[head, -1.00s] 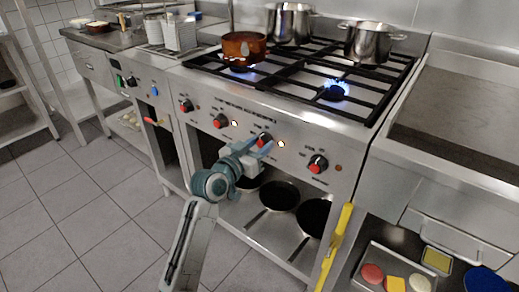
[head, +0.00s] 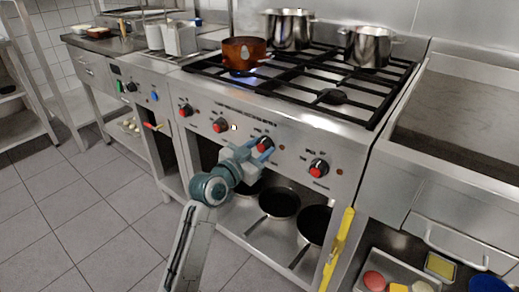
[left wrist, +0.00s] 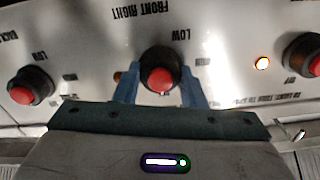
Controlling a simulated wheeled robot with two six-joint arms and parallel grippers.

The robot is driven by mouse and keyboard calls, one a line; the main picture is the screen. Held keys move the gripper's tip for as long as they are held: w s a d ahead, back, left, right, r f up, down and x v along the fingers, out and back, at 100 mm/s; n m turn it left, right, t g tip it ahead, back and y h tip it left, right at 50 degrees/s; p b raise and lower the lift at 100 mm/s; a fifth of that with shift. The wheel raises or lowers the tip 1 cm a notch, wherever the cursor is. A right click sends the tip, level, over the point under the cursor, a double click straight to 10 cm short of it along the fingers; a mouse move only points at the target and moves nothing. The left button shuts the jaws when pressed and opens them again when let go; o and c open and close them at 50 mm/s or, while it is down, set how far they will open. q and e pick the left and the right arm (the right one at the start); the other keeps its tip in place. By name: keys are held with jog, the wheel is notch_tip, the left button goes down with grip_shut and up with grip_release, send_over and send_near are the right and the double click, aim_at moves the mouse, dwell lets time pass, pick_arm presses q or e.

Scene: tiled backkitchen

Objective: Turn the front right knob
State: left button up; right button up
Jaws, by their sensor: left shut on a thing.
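The front right knob (head: 264,145), black with a red face, is on the stove's front panel. In the left wrist view the knob (left wrist: 160,72) sits under the upside-down label "FRONT RIGHT". My left gripper (head: 262,150) is at it, with the blue fingers (left wrist: 160,88) shut on its two sides. The small lamp (left wrist: 118,78) beside this knob is dark. The front burner (head: 332,97) on the right shows no flame. My right gripper is not in view.
Other knobs flank it, including one on the right (head: 318,168). A lit lamp (head: 234,128) shows on the left. A copper pot (head: 243,51) stands over a blue flame. Two steel pots (head: 289,30) stand at the back. A yellow handle (head: 342,240) sticks out at the lower right.

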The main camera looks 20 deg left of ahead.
pick_arm(q)
jog(key=o, duration=1)
jog(key=shift+s, duration=0.1)
jog(key=shift+s+a, duration=0.2)
jog(key=shift+s, duration=0.1)
jog(key=v, duration=1)
jog(key=shift+p, duration=0.4)
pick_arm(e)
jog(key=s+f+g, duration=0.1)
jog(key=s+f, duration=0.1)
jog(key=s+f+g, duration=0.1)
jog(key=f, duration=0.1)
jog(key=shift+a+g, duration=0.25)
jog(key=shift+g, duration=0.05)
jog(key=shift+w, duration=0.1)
